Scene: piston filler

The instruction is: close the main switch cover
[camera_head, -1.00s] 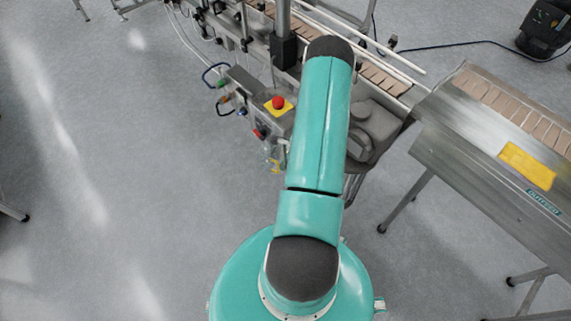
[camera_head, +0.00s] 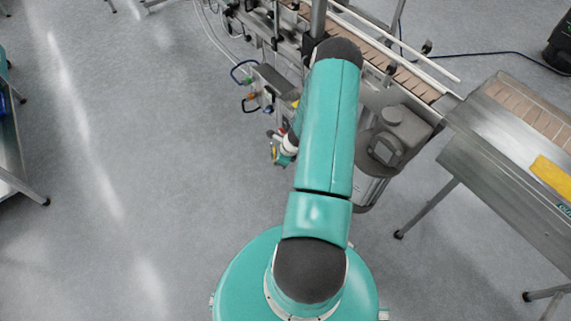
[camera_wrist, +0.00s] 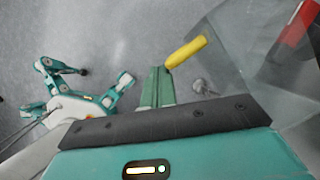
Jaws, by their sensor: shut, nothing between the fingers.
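A clear cover (camera_wrist: 235,65) fills the upper right of the wrist view, tilted, with a yellow tab (camera_wrist: 186,51) at its left edge. A red part (camera_wrist: 297,25) shows behind it at the upper right. My gripper (camera_wrist: 158,72) is shut and empty, its green fingers just left of and below the yellow tab. I cannot tell whether they touch it. In the head view my wrist hides most of the cover; a small yellow bit (camera_head: 274,153) shows beside it.
A conveyor machine (camera_head: 340,55) stands at the upper right, with knobs and cables along its left side. A separate steel conveyor table (camera_head: 500,125) is at the right.

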